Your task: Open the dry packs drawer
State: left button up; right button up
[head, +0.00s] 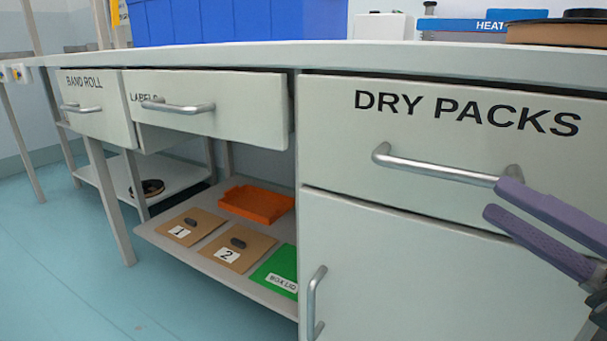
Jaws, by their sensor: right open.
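The dry packs drawer (400,133) has a pale front with black "DRY PACKS" lettering, at the right of the head view. Its front looks flush with the cabinet, so it appears closed. Its silver bar handle (437,171) runs across the front. My right gripper (500,199) comes in from the right with purple fingers spread apart. The upper finger overlaps the right end of the handle in the picture; I cannot tell whether it touches. Nothing shows between the fingers. My left gripper is not in view.
A cabinet door (390,270) with an upright handle is below. The labels drawer (240,105) stands out to the left, beside the band roll drawer (105,118). A lower shelf (155,232) holds an orange tray (257,205) and cards. A blue bin (240,20) stands on the counter (400,56).

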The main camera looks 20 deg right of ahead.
aim_at(454, 180)
jog(key=shift+w+a+r, duration=0.2)
jog(key=shift+w+a, duration=0.3)
jog(key=shift+w, duration=0.1)
jog(key=shift+w+a+r, duration=0.15)
jog(key=shift+w+a, duration=0.35)
jog(key=shift+w, duration=0.1)
jog(key=b+x, duration=0.1)
jog(key=x, duration=0.3)
jog(key=shift+w, duration=0.35)
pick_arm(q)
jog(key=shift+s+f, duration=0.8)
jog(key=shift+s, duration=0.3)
pick_arm(e)
jog(key=shift+w+a, duration=0.15)
jog(key=shift+w, duration=0.1)
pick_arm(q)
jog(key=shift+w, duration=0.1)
pick_arm(e)
jog(key=shift+r, duration=0.1)
jog(key=shift+c, duration=0.3)
jog(key=shift+c, duration=0.7)
grip_shut()
